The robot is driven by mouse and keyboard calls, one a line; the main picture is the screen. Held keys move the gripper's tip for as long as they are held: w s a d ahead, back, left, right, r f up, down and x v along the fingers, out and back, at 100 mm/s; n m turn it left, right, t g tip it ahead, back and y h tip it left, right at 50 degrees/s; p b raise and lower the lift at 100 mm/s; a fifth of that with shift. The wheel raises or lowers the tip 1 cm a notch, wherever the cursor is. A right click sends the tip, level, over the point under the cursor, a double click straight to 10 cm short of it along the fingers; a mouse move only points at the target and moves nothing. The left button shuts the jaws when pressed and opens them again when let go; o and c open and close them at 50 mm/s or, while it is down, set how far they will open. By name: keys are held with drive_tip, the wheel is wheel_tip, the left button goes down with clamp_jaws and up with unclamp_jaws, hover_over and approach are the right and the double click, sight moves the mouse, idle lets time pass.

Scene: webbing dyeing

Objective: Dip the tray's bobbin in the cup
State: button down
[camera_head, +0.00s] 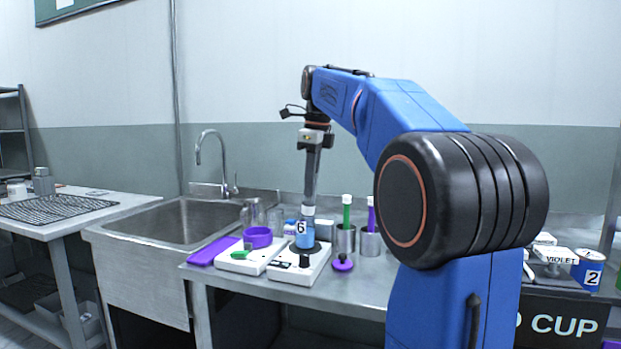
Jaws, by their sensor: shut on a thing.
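My gripper (309,202) points straight down over the burner plates on the steel counter. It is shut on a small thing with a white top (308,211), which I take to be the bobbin. The bobbin's lower part is hidden at the mouth of a blue cup (305,241) marked 6. I cannot tell how deep it sits. The cup stands upright on the right-hand white hot plate (289,274). A flat purple tray (213,251) lies at the counter's left and looks empty.
A purple ring-shaped dish (258,237) sits on the left-hand plate. Steel cups (344,240) with green and purple white-topped rods stand close right of the blue cup. A purple knobbed lid (342,263) lies in front. A sink (185,220) is at the left.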

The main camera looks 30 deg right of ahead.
sight(309, 203)
drive_tip(key=shift+w+a+f, duration=0.1)
drive_tip(key=shift+w+f, duration=0.1)
drive_tip(key=shift+f, duration=1.15)
drive_tip(key=shift+w+f, duration=0.2)
drive_tip(key=shift+f, duration=1.1)
drive_tip(key=shift+a+f, duration=0.1)
drive_tip(key=shift+f, duration=1.4)
drive_tip(key=shift+w+f, duration=0.35)
drive_tip(key=shift+f, duration=0.05)
drive_tip(key=shift+s+r, duration=0.1)
drive_tip(key=shift+r, duration=0.2)
drive_tip(key=shift+r, duration=0.15)
drive_tip(key=shift+r, duration=0.1)
drive_tip(key=shift+s+r, duration=0.2)
drive_tip(key=shift+r, duration=1.3)
drive_tip(key=shift+s+r, duration=0.25)
drive_tip(key=shift+r, duration=1.25)
drive_tip(key=shift+s+r, duration=0.2)
drive_tip(key=shift+r, duration=1.3)
